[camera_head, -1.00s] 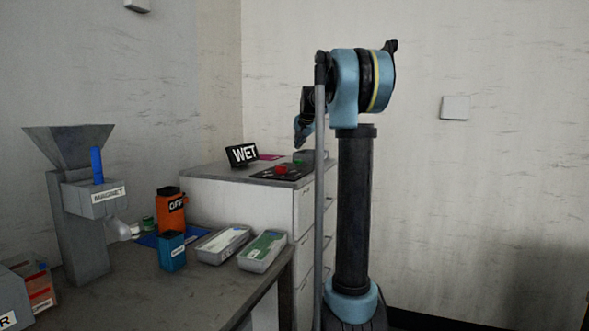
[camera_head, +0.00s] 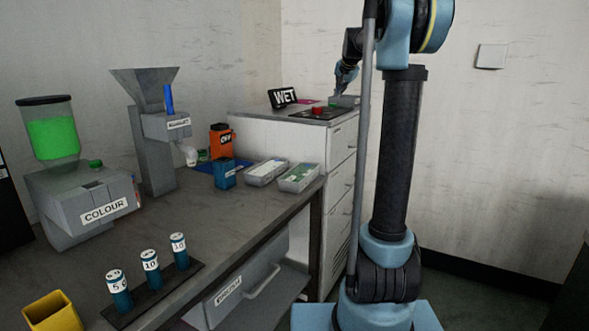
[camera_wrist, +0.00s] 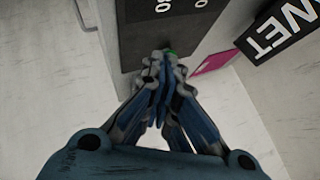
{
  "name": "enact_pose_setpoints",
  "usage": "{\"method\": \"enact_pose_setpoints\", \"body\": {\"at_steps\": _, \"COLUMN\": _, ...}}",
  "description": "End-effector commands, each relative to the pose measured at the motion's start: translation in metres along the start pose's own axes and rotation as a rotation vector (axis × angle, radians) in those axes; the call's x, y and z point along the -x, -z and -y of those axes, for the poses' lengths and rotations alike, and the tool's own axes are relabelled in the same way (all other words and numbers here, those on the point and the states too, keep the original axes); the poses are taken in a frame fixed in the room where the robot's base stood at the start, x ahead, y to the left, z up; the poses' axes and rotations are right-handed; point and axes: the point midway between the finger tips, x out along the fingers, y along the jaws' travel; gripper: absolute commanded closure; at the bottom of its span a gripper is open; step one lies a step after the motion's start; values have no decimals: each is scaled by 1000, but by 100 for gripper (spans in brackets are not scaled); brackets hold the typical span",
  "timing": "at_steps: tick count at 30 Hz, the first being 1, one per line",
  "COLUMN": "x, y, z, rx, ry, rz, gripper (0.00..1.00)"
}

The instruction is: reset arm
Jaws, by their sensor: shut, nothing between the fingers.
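My gripper (camera_wrist: 163,62) is shut and empty in the wrist view, its fingertips together. It hangs over the top of the white drawer cabinet, in front of a dark panel (camera_wrist: 140,30). A bit of green shows just beyond the fingertips. In the head view my gripper (camera_head: 340,92) is small and partly behind my arm, above the cabinet (camera_head: 265,129), close to the panel with red and green buttons (camera_head: 318,110). From these views I cannot tell whether the fingers touch the panel.
A WET sign (camera_head: 283,97) stands on the cabinet; it also shows in the wrist view (camera_wrist: 272,32). The bench (camera_head: 235,205) at left carries a hopper machine (camera_head: 153,150), a COLOUR unit (camera_head: 85,205), an orange OFF canister (camera_head: 220,141), trays (camera_head: 299,178), bottles (camera_head: 150,268) and a yellow cup (camera_head: 52,312).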

Motion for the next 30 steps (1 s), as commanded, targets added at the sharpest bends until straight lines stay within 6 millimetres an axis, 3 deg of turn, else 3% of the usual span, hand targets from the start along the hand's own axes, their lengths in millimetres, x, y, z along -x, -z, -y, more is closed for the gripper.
{"method": "enact_pose_setpoints", "body": {"at_steps": 11, "x": 26, "y": -51, "z": -26, "rx": 77, "ry": -33, "rz": 49, "gripper": 100}}
{"method": "enact_pose_setpoints", "body": {"at_steps": 17, "x": 45, "y": -87, "z": -54, "rx": 131, "ry": -60, "rz": 85, "gripper": 100}}
{"method": "enact_pose_setpoints", "body": {"at_steps": 30, "x": 102, "y": -226, "z": -166, "rx": 327, "ry": -151, "rz": 227, "gripper": 100}}
